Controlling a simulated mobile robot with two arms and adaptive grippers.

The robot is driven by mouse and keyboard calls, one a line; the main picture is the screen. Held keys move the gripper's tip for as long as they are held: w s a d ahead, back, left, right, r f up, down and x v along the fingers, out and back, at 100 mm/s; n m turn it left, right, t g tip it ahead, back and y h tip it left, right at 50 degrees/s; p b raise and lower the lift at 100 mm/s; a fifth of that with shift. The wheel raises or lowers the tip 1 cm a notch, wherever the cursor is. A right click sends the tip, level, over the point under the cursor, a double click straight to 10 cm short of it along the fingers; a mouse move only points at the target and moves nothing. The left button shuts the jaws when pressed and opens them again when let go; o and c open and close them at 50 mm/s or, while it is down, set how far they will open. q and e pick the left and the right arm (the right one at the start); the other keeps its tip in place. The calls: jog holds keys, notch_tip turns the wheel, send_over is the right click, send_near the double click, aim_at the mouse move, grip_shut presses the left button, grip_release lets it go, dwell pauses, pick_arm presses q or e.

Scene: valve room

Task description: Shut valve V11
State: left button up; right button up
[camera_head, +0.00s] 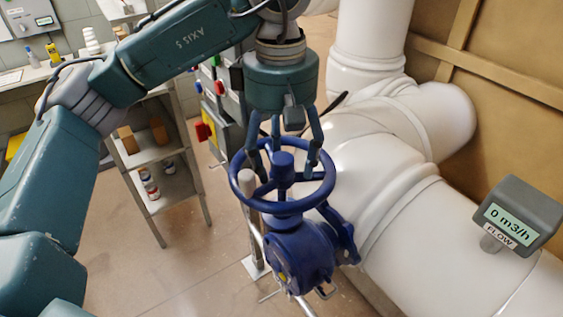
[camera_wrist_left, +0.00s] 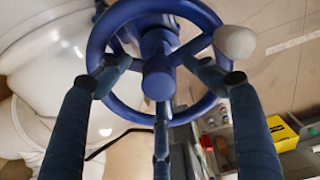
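A blue handwheel (camera_head: 236,172) sits on a blue valve body (camera_head: 300,255) mounted on the white pipe; I see no V11 label. My left gripper (camera_head: 285,165) points down over the wheel with three fingers spread around its central hub (camera_head: 283,160). In the left wrist view, the fingers of the left gripper (camera_wrist_left: 165,85) stand apart around the hub (camera_wrist_left: 158,78), inside the rim of the handwheel (camera_wrist_left: 97,50). I cannot tell whether they touch the spokes. A grey flow meter (camera_head: 512,217) reads 0 m3/h. My right gripper is not in view.
Large white pipes (camera_head: 400,185) fill the right side, close to the wheel. A metal shelf (camera_head: 170,185) with small items stands at the left back. A grey control box (camera_head: 212,110) is behind my arm. The floor (camera_head: 150,275) at the lower left is clear.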

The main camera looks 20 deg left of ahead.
pick_arm(q)
jog(key=shift+s+f, duration=0.25)
jog(key=shift+f, duration=0.35)
jog(key=c, duration=1.1)
jog(key=shift+o, duration=0.2)
jog(key=shift+d, duration=0.1)
jog(key=m, duration=0.4)
jog(key=shift+m, duration=1)
jog(key=shift+c, duration=0.2)
jog(key=o, duration=1.3)
jog(key=shift+w, duration=0.1)
jog(key=shift+w+f, duration=0.1)
jog(key=shift+r+p, duration=0.2)
jog(key=shift+p, duration=0.1)
